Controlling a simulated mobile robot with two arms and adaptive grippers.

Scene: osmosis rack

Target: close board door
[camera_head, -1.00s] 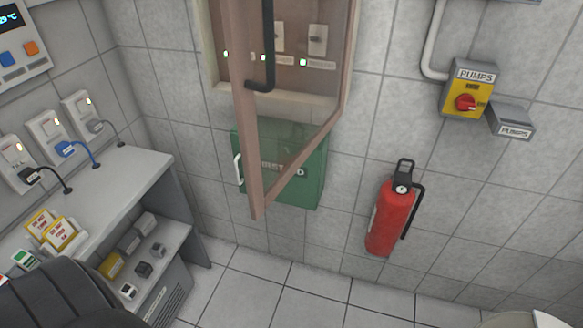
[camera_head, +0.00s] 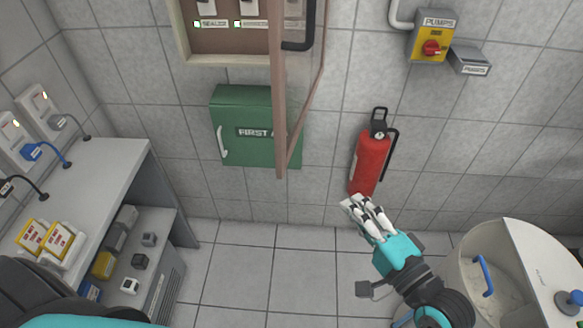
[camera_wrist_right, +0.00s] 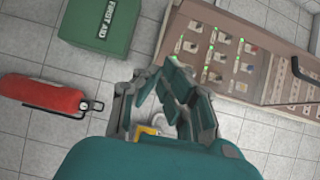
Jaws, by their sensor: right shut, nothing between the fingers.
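The board door (camera_head: 279,110) is a brown frame with a clear pane and a dark bar handle (camera_head: 299,43). It stands open, swung out from the wall board (camera_head: 225,62), and shows nearly edge-on in the head view. The board's top is cut off there. My right gripper (camera_head: 358,208) is shut and empty, below and to the right of the door, apart from it. In the wrist view its fingers (camera_wrist_right: 165,95) are in front of the camera, with the switch board (camera_wrist_right: 215,75) beyond and the handle (camera_wrist_right: 300,68) at right. My left gripper is not in view.
A green first aid box (camera_head: 235,150) hangs below the board, partly behind the door. A red extinguisher (camera_head: 370,163) is on the wall behind my right gripper. A counter (camera_head: 105,165) stands left and a round white tub (camera_head: 510,235) right. Central floor is clear.

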